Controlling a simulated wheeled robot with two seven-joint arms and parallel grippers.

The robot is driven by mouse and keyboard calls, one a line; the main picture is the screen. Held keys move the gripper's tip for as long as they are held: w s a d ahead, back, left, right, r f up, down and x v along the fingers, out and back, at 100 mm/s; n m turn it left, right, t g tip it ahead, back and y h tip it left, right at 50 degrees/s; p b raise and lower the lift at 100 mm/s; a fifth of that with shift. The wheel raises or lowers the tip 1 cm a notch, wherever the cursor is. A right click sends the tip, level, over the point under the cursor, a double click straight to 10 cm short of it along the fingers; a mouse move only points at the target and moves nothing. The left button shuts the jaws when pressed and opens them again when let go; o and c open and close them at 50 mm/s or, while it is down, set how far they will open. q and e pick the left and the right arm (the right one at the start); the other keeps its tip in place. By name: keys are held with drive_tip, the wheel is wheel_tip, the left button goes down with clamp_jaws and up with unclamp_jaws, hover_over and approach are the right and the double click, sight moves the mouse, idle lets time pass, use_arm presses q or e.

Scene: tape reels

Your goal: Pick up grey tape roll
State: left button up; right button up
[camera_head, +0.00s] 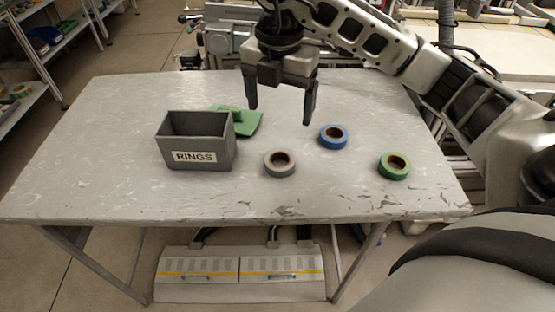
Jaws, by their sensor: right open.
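The grey tape roll (279,164) lies flat on the grey table, just right of the grey box. My right gripper (280,113) is open and empty, pointing down above the table. In the picture it is above the grey roll, with its fingers wide apart and not touching the roll. My left gripper is not in view.
A blue tape roll (333,137) and a green tape roll (394,166) lie to the right. A grey box (222,155) labelled RINGS stands left, with a green object (246,122) behind it. The table (110,185) is clear at the left and front.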

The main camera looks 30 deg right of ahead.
sight(280, 156)
wheel_tip(280, 156, down, 13)
drive_tip(key=shift+s+f+p, duration=0.1)
drive_tip(key=shift+f+p, duration=0.05)
drive_tip(key=shift+p, duration=0.45)
drive_tip(key=c, duration=1.1)
